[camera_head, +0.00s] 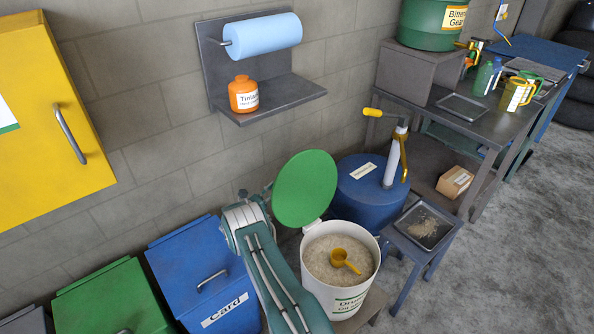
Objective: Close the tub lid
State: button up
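The white tub (350,300) stands at bottom centre, full of pale granules (325,255), with a yellow scoop (340,257) lying on top. Its round green lid (305,188) is open and stands up steeply at the tub's back left, above the rim. A small white piece shows between the lid's lower edge and the rim. My teal and grey arm rises from the bottom edge along the tub's left side to a joint left of the lid. My gripper's fingers do not show; the lid may hide them.
A blue drum (365,190) with a yellow-handled pump (395,155) stands behind the tub. A small stand with a tray (427,227) is at its right. A blue bin (195,265) and green bin (115,295) are left. A wall shelf (285,95) is above. Floor is clear at right.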

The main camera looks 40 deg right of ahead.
aim_at(295, 168)
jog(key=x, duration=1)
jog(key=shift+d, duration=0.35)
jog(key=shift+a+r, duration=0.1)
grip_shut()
